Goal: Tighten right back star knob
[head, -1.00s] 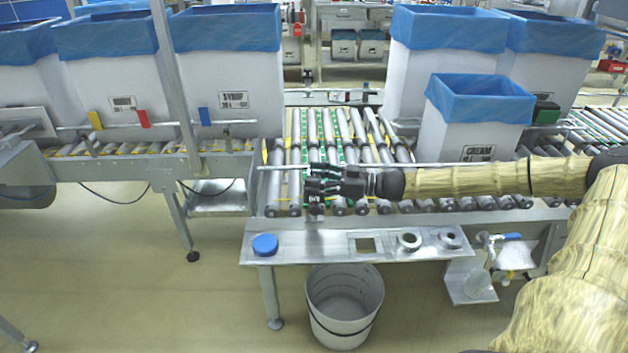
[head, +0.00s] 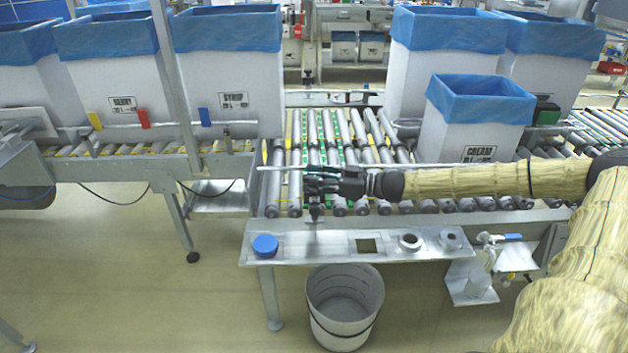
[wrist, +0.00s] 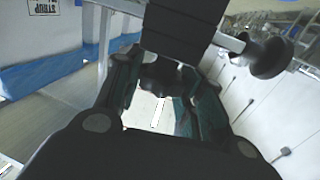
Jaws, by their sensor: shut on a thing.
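My gripper (head: 312,185) reaches in from the right, level above the near edge of the roller conveyor, with its fingers pointing left. In the wrist view its fingers (wrist: 160,100) close around a dark knob-like piece (wrist: 160,76), which looks like a star knob and is mostly hidden by the fingers. A second black knob (wrist: 268,58) on a metal rod stands free to the right in the wrist view. A small black knob (head: 316,211) shows just below my gripper in the head view.
A metal guide rail (head: 400,166) runs just behind my gripper. A steel shelf (head: 330,248) with a blue button (head: 265,246) lies in front, above a grey bin (head: 345,305). A lined carton (head: 468,130) stands on the rollers at right; lined boxes (head: 230,80) stand behind left.

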